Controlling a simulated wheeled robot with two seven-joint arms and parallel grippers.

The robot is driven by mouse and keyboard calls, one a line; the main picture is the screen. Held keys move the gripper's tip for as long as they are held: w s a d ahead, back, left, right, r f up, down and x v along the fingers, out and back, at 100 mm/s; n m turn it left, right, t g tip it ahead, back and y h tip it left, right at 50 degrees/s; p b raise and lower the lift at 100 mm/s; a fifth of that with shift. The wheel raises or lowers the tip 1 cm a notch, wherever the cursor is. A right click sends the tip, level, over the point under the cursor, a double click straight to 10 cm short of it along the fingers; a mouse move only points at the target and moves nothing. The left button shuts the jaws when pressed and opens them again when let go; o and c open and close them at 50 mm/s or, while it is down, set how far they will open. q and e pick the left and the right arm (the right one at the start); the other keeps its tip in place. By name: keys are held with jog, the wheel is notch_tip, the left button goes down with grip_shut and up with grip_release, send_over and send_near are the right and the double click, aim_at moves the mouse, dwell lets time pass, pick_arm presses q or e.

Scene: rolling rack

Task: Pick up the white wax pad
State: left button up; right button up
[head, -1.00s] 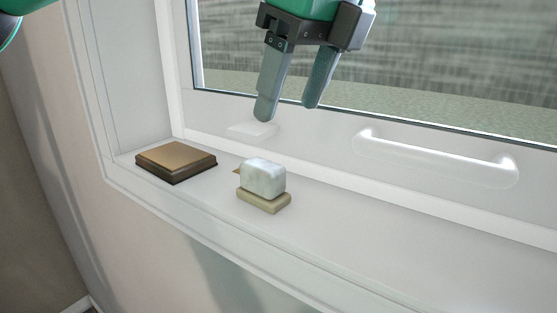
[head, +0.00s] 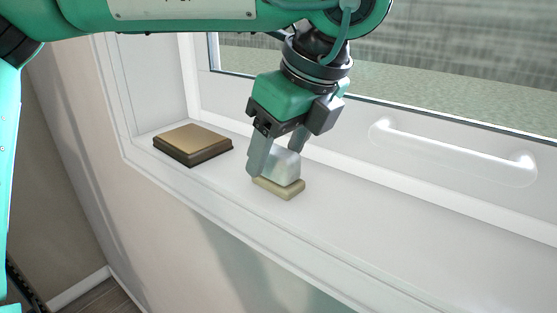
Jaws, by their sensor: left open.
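The white wax pad (head: 284,167) is a pale, rounded block. It sits on a flat beige base (head: 281,189) on the window sill. My left gripper (head: 277,163) has come down over the pad from above. Its fingers are apart, one at the pad's left side and one behind its upper right. The near finger hides the pad's left part, and I cannot tell whether either finger touches it. My right gripper is not in view.
A brown square block (head: 193,145) with a tan top lies on the white window sill (head: 370,222) to the left. A window with a clear handle-like bar (head: 455,148) is behind. The sill to the right is clear.

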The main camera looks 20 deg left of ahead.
aim_at(278, 151)
pick_arm(q)
jog(key=shift+p+x, duration=0.35)
jog(key=shift+x, duration=1.15)
jog(key=shift+c, duration=0.6)
jog(key=c, duration=1)
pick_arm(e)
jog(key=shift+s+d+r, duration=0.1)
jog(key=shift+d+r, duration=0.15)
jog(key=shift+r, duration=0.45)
pick_arm(q)
jog(key=shift+r, duration=0.1)
